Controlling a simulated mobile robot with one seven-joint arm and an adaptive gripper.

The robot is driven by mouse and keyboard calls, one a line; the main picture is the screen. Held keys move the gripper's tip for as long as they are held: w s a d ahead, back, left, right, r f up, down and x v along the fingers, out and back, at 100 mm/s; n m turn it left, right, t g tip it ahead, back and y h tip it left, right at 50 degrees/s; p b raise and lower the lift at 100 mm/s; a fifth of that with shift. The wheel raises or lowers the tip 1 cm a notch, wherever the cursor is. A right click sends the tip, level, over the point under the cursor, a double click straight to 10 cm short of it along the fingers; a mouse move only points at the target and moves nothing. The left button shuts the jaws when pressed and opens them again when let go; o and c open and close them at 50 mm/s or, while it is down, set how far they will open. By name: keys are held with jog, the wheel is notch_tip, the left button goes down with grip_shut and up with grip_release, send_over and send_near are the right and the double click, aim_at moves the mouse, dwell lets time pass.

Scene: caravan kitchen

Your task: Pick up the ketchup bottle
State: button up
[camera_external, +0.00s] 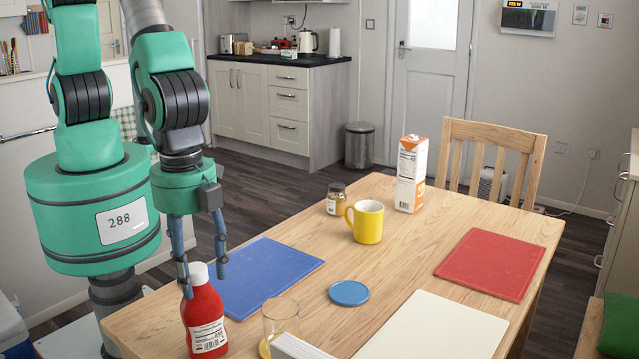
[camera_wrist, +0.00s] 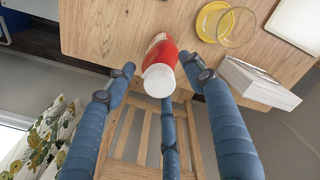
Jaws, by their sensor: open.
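The red ketchup bottle (camera_external: 204,318) with a white cap stands upright near the table's front left edge. In the wrist view the bottle (camera_wrist: 161,62) shows from above, its white cap toward the camera. My gripper (camera_external: 204,278) is above and around the cap's height in the external view, with its blue fingers spread. In the wrist view my gripper (camera_wrist: 155,85) is open, with fingers on both sides of the bottle and a third finger below its cap. I cannot tell whether any finger touches the bottle.
A glass (camera_external: 280,322) and a white block-like stack (camera_external: 298,347) stand right of the bottle. A blue mat (camera_external: 262,275) lies behind it. A blue coaster (camera_external: 348,292), yellow mug (camera_external: 367,222), jar (camera_external: 335,199) and carton (camera_external: 411,174) are farther off. A chair (camera_wrist: 140,128) stands below the table edge.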

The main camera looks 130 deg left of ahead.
jog(key=shift+f, duration=0.35)
jog(key=shift+c, duration=0.3)
grip_shut()
